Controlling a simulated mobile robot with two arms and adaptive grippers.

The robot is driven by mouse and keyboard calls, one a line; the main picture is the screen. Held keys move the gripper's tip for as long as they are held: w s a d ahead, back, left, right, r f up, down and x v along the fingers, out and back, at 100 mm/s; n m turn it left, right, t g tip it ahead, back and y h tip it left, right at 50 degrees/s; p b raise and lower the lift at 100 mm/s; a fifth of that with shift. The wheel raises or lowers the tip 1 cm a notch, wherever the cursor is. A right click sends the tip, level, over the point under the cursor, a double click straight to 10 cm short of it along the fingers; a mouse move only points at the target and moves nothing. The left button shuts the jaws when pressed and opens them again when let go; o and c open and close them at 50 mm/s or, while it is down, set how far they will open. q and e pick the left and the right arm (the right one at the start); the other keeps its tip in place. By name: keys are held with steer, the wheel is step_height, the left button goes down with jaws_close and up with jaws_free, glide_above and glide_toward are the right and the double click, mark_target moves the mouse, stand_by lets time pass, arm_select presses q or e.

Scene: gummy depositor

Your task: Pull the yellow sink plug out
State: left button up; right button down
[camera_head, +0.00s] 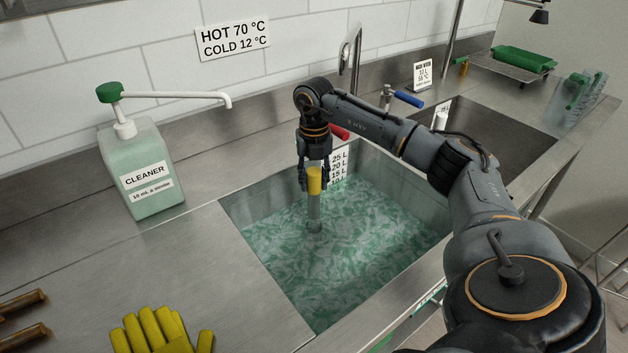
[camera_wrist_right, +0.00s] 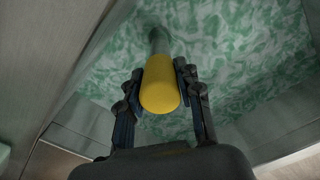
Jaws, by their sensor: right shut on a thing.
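The yellow sink plug (camera_head: 314,181) is the yellow top of an upright grey pipe that stands in the left sink basin (camera_head: 262,270). The pipe's lower part goes down into the green, foamy water (camera_head: 360,225), and its bottom end is hidden. My right gripper (camera_head: 314,183) points down from above and is shut on the yellow top. In the right wrist view the yellow plug (camera_wrist_right: 161,84) sits between the two fingers of the right gripper (camera_wrist_right: 161,80), with the grey pipe running on into the water. My left gripper is not in view.
A cleaner bottle (camera_head: 150,170) with a long spout stands left of the basin. A second basin (camera_head: 480,135) lies to the right.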

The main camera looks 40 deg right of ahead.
mark_target(314, 171)
steer(key=shift+r+p, duration=1.2)
steer(key=shift+r, duration=0.45)
step_height(314, 171, up, 5)
steer(key=p, duration=0.4)
steer(key=c, duration=1.5)
jaws_free()
jaws_close()
